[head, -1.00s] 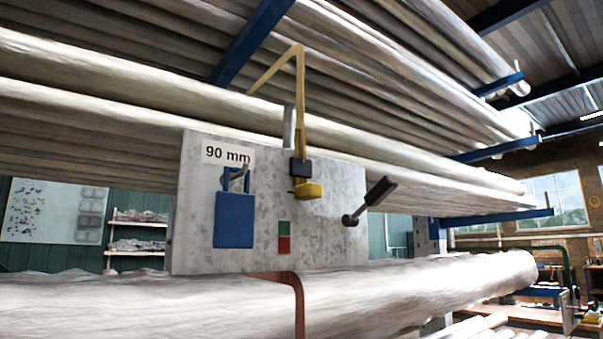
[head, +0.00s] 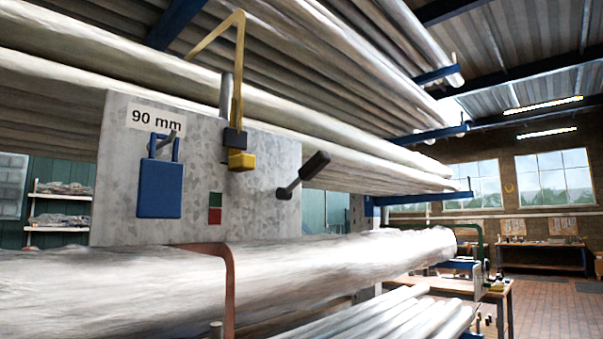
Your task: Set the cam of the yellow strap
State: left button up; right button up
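The yellow strap (head: 239,70) comes over the upper pipe bundle and hangs down the front of a grey metal plate. At its lower end is a dark buckle block (head: 235,138) with a yellow cam piece (head: 241,160) under it. I cannot tell from this view whether the cam is set. Neither of my grippers is in view.
The plate (head: 120,205) carries a "90 mm" label, a blue padlock (head: 160,190), a green-and-red marker (head: 215,208) and a black-handled lever (head: 303,174). A wrapped pipe bundle (head: 380,262) with a brown strap (head: 229,290) lies below. Open floor (head: 560,305) shows at right.

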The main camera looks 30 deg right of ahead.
aim_at(322, 158)
jog(key=u, duration=1.55)
jog(key=k, duration=1)
jog(key=z, duration=1.6)
jog(key=i, duration=0.5)
jog(key=z, duration=0.05)
